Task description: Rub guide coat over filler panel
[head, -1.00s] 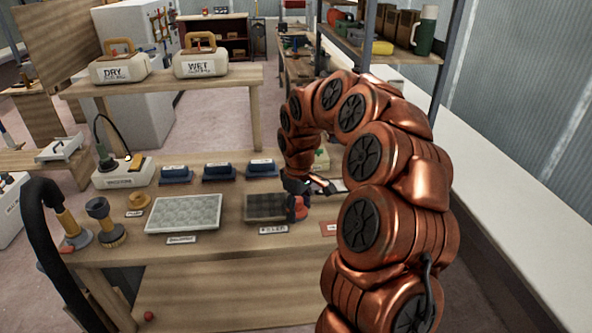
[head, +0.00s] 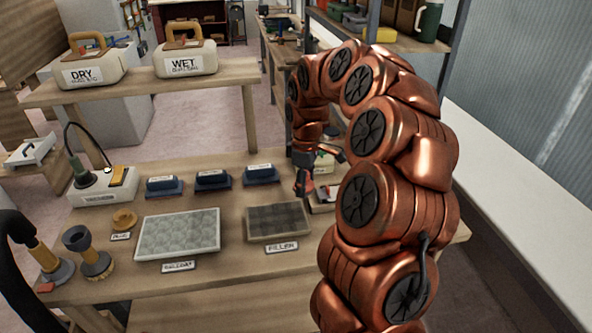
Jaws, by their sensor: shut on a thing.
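The filler panel (head: 263,222) is a dark, gridded slab in a light frame. It lies flat on the bench behind a label reading FILLER. My gripper (head: 305,186) is above and beyond the panel's back right corner, apart from it. It is shut on a small dark and red piece, mostly hidden by the fingers, so I cannot tell its exact shape. A small tray-like item (head: 326,196) with a red edge lies right of the gripper, partly hidden by my arm. The panel's surface looks dark across its cells; I cannot make out any patchy coating.
A pale panel (head: 178,234) lies left of the filler panel. Several blue sanding blocks (head: 212,180) stand behind. Tools (head: 92,254) crowd the bench's left end. A raised shelf (head: 215,82) carries DRY (head: 92,72) and WET (head: 186,62) cases. Bare bench lies in front.

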